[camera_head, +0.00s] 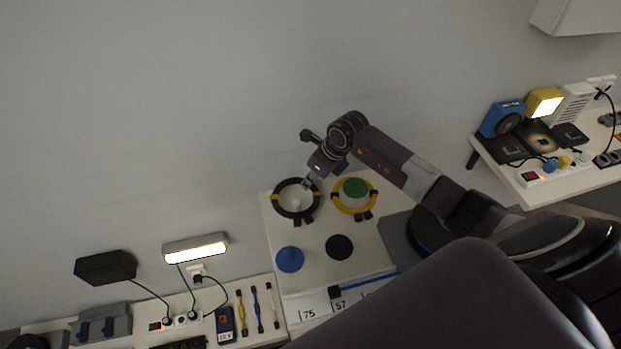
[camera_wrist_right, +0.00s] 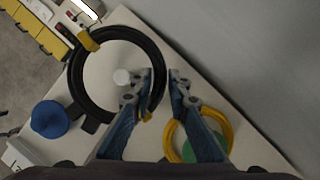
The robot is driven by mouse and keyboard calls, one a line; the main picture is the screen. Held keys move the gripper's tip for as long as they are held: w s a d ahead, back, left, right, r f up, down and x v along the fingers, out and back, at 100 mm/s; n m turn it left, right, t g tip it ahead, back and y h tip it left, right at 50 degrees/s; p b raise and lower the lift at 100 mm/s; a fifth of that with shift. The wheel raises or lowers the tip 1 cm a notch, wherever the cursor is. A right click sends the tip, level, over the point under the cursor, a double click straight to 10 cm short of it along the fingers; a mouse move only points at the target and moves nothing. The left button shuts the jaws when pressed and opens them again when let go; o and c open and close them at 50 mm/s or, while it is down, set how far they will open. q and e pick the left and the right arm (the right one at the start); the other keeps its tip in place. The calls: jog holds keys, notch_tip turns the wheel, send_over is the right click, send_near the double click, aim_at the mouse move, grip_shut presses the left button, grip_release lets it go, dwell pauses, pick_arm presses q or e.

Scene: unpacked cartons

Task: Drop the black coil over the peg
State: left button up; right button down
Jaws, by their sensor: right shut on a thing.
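The black coil (camera_head: 277,204) is a thick ring with yellow bands, above the white table at its far left. In the wrist view the coil (camera_wrist_right: 77,82) fills the left half. My right gripper (camera_head: 310,182) is shut on the coil's right side, with the fingertips (camera_wrist_right: 161,78) on either side of the ring. A white peg (camera_head: 296,204) shows through the coil's opening; in the wrist view the peg (camera_wrist_right: 121,77) sits near the middle of the opening. I cannot tell the height gap between coil and peg. My left gripper is out of view.
A yellow coil (camera_head: 338,206) lies around a green-topped peg (camera_head: 355,187) just right. A blue round piece (camera_head: 290,259) and a black one (camera_head: 339,247) stand nearer on the white table (camera_head: 315,272). Side benches hold lamps, tools and cables.

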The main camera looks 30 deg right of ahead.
aim_at(311, 198)
jog(key=shift+f, duration=0.1)
jog(key=shift+f+b, duration=2.3)
jog(key=shift+f, duration=0.25)
jog(key=c, duration=1.8)
grip_release()
jog(key=shift+o, duration=0.2)
jog(key=v, duration=1.2)
jog(key=shift+d, duration=0.1)
jog(key=shift+s, duration=0.1)
